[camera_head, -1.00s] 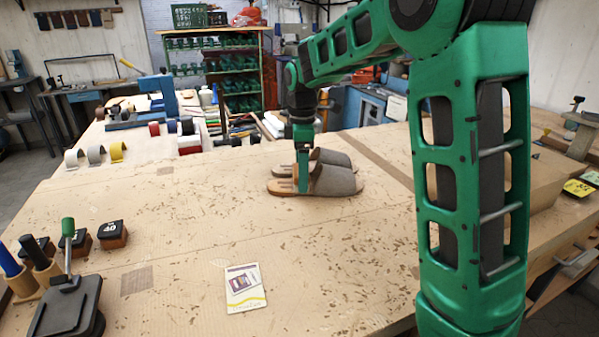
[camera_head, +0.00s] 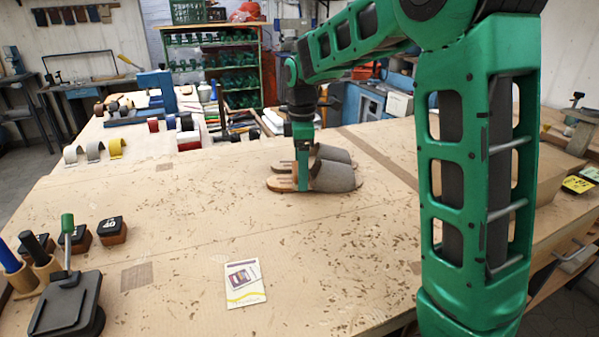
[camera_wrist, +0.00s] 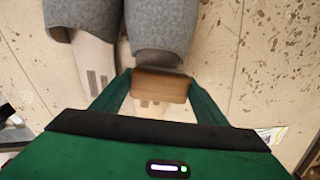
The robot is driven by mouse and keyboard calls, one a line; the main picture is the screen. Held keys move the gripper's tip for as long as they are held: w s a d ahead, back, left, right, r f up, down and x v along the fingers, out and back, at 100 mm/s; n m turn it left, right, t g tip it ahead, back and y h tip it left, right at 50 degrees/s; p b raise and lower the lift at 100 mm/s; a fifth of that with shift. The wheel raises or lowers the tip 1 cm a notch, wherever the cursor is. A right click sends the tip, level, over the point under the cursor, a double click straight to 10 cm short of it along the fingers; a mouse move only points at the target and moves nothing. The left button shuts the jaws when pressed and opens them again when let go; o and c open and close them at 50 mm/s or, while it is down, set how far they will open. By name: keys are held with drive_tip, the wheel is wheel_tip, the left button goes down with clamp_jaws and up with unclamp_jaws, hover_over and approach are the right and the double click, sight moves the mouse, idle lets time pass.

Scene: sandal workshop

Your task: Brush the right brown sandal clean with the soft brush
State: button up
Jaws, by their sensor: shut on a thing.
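Two sandals with grey uppers and tan-brown soles lie side by side, the near one (camera_head: 335,178) and the far one (camera_head: 333,153). In the wrist view the left sandal (camera_wrist: 82,18) and right sandal (camera_wrist: 165,22) show from above. My gripper (camera_head: 303,183) points down at the near sandal's open footbed, beside its upper. In the wrist view my gripper (camera_wrist: 160,90) is shut on the brush, whose brown wooden block (camera_wrist: 158,84) sits across the right sandal by the upper's edge. Its bristles are mostly hidden, so contact is unclear.
A printed card (camera_head: 244,283) lies on the workbench (camera_head: 190,235). A black stand with a green-topped lever (camera_head: 68,300), dark blocks (camera_head: 112,231) and upright tools (camera_head: 38,255) are at the front left. Tape rolls (camera_head: 94,151) stand at the back left. The bench around the sandals is clear.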

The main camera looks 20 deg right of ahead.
drive_tip(key=shift+w+d, duration=0.2)
drive_tip(key=shift+w, duration=0.35)
drive_tip(key=shift+w+d, duration=0.15)
drive_tip(key=shift+w, duration=0.4)
drive_tip(key=shift+s+a+f, duration=0.1)
drive_tip(key=shift+s+a, duration=0.1)
drive_tip(key=shift+s, duration=0.45)
drive_tip(key=shift+s+a, duration=0.2)
drive_tip(key=shift+s, duration=0.4)
drive_tip(key=shift+r, duration=4.1)
